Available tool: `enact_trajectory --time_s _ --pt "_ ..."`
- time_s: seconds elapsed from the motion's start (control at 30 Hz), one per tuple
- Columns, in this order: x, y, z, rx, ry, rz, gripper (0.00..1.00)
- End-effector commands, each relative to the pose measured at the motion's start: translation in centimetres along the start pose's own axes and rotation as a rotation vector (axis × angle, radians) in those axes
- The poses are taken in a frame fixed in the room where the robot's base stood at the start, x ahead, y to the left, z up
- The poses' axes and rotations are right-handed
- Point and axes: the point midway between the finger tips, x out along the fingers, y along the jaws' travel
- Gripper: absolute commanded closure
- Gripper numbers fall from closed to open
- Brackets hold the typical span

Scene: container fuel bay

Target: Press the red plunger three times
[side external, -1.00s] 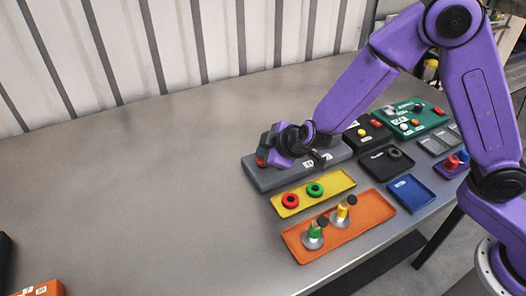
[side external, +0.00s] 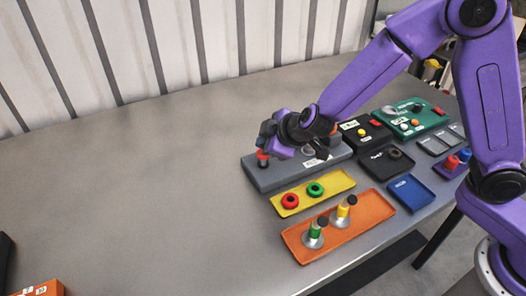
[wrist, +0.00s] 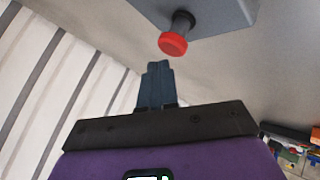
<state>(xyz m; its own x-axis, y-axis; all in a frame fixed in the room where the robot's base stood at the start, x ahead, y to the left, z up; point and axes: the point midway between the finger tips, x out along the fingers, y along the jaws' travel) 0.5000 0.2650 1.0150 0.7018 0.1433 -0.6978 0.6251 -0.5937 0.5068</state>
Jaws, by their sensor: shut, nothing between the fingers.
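The red plunger (side external: 262,155) stands upright on a dark stem at the left end of the long grey box (side external: 270,179). In the side view my gripper (side external: 264,142) is just above the plunger, with its dark fingers pointing down close to the red cap. In the wrist view the red cap (wrist: 173,43) shows whole, just beyond the tips of my fingers (wrist: 157,66). The fingers are shut together with nothing between them. A small gap seems to separate them from the cap, but I cannot be sure of its size.
A yellow tray (side external: 328,192) with a red and a green ring lies in front of the box. An orange tray (side external: 372,212) holds two knobbed pegs. Black, green and blue (side external: 411,194) units stand to the right.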

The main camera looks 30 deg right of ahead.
Motion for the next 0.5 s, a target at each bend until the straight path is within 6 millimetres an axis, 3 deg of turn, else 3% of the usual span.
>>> enact_trajectory --time_s 0.5 --pt "-0.47 0.36 -0.39 0.002 0.002 0.002 1.00"
